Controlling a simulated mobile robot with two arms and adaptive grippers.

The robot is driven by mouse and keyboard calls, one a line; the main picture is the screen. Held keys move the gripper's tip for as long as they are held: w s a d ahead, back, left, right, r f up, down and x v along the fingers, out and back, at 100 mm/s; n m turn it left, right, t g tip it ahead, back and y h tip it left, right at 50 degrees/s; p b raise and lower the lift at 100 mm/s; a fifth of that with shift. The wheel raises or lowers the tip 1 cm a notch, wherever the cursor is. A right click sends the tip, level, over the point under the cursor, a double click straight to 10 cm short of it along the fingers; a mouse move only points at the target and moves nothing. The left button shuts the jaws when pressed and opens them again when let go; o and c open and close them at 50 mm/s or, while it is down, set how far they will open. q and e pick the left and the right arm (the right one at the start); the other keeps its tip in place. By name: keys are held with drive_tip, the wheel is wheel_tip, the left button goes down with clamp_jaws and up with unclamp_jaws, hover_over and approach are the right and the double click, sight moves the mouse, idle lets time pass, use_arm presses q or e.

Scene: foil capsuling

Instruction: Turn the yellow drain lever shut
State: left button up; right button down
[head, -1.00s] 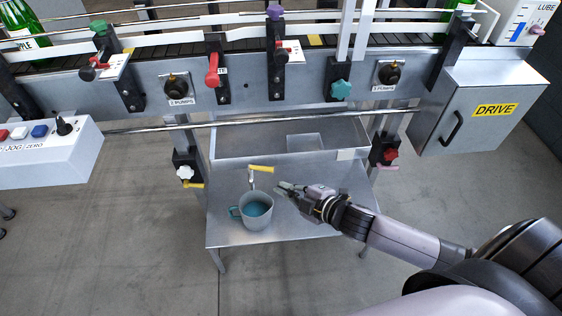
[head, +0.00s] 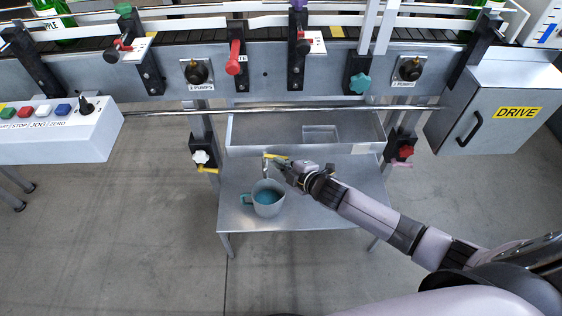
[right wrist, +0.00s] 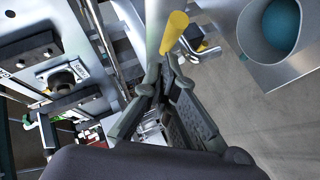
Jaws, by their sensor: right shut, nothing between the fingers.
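The yellow drain lever (head: 275,156) sits on the drain tap at the front of the metal trough, above a grey-blue mug (head: 268,198). It lies crosswise, pointing right in the head view. My right gripper (head: 281,165) is shut and empty, its fingertips at or just beside the lever's right end. In the right wrist view, the lever (right wrist: 174,32) stands just beyond the closed fingertips (right wrist: 166,62); I cannot tell if they touch. The mug (right wrist: 268,30) holds blue liquid and shows at the upper right there. My left gripper is not in view.
The mug stands on a metal shelf (head: 315,213) below the trough (head: 270,131). A horizontal rail (head: 300,109) runs above the trough. Posts with a white knob (head: 201,157) and a red knob (head: 405,151) flank it. The DRIVE box (head: 490,120) stands at the right.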

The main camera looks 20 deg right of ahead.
drive_tip(key=shift+w+d+f, duration=0.3)
drive_tip(key=shift+w+f, duration=0.1)
drive_tip(key=shift+w, duration=0.15)
drive_tip(key=shift+w+d+f, duration=0.1)
drive_tip(key=shift+w+d, duration=0.75)
drive_tip(key=shift+a, duration=0.1)
